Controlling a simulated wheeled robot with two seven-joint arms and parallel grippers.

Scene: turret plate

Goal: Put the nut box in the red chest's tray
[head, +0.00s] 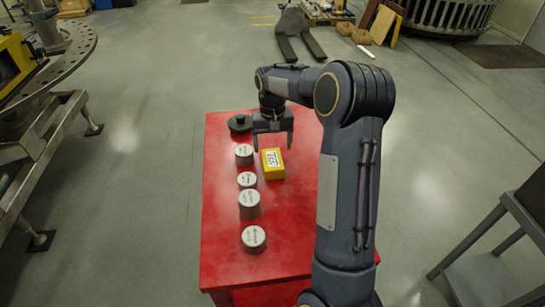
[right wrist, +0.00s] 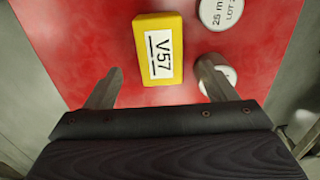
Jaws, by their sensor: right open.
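The nut box appears to be the yellow box (head: 273,164) with a white label, lying on the red chest's top (head: 223,240). In the right wrist view the yellow box (right wrist: 158,48) shows the label "V57" and lies just beyond the fingertips. My right gripper (head: 272,148) is open and empty, above the chest on the far side of the box. In the right wrist view its two fingers (right wrist: 157,78) are spread apart, wider than the box. I cannot make out a separate tray edge on the chest. My left gripper is not in view.
Several grey cylinders stand in a row left of the box, including one near the gripper (head: 244,154) and one at the front (head: 254,238). A dark round part (head: 240,124) sits at the chest's far left corner. The chest's front right top is bare.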

